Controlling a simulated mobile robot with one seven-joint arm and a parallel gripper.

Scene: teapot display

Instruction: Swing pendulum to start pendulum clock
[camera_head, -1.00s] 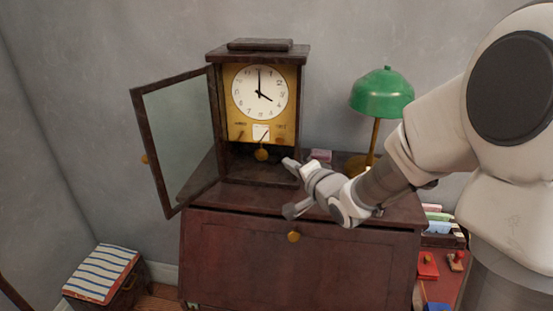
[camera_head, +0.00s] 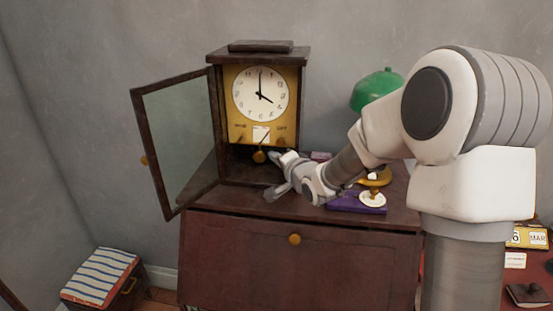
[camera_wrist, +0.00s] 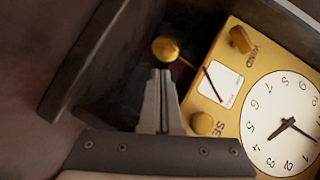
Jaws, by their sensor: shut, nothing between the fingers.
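The pendulum clock (camera_head: 303,110) stands on the dark wooden cabinet with its glass door (camera_head: 180,140) swung open to the left. Its white dial (camera_head: 259,93) sits on a brass plate (camera_head: 240,132). The brass pendulum bob (camera_head: 259,156) hangs below the plate; in the wrist view the round bob (camera_wrist: 165,48) shows just beyond the fingertips. My gripper (camera_head: 274,158) is shut and empty, its tips at the lower right of the clock opening, close beside the bob. In the wrist view the closed fingers (camera_wrist: 162,75) point at the bob; I cannot tell whether they touch it.
The green lamp (camera_head: 378,88) stands right of the clock, partly behind my arm. A purple box (camera_head: 345,203) lies on the cabinet top (camera_head: 235,205) under my arm. A striped box (camera_head: 100,277) is on the floor at left. The clock's side walls bound the opening.

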